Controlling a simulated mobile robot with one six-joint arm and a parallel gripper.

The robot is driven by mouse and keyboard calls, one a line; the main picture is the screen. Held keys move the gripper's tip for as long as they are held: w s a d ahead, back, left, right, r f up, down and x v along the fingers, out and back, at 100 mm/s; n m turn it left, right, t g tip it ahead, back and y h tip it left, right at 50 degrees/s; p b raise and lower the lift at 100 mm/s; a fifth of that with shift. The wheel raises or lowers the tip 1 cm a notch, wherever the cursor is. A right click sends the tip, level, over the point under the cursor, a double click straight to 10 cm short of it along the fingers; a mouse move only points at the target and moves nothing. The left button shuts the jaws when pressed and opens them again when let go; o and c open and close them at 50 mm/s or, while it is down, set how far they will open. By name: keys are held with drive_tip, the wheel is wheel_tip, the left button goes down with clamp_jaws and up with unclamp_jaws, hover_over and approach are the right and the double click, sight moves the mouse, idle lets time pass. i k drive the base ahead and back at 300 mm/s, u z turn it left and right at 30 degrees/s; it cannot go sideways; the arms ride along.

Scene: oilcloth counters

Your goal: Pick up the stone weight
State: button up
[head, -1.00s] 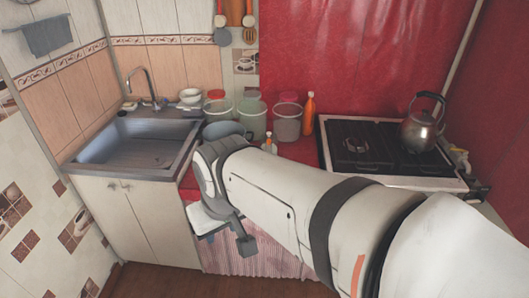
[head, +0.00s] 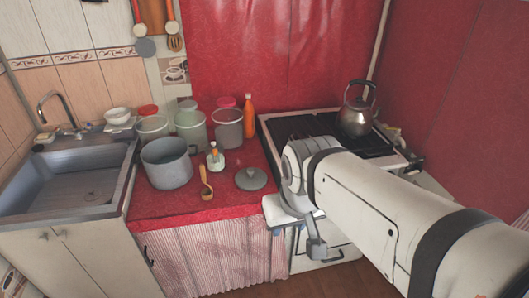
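I cannot make out anything that is surely the stone weight. A flat grey round piece with a small knob (head: 251,179) lies on the red counter cloth (head: 225,198). It looks like a pot lid. My gripper (head: 284,222) is at the end of my arm, out past the counter's front right edge, to the right of and nearer than the grey round piece. It is seen from behind, and its fingertips are not clear. I see nothing held in it. My arm hides part of the stove front and the floor at the right.
A grey pot (head: 167,164), a wooden spoon (head: 206,184), a small bottle (head: 215,158), several lidded containers (head: 228,130) and an orange bottle (head: 249,116) stand or lie on the counter. A kettle (head: 356,118) is on the stove. The sink (head: 70,185) is left. The counter's front strip is clear.

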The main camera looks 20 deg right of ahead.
sight(248, 179)
drive_tip(key=i, duration=1)
drive_tip(key=z, duration=0.05)
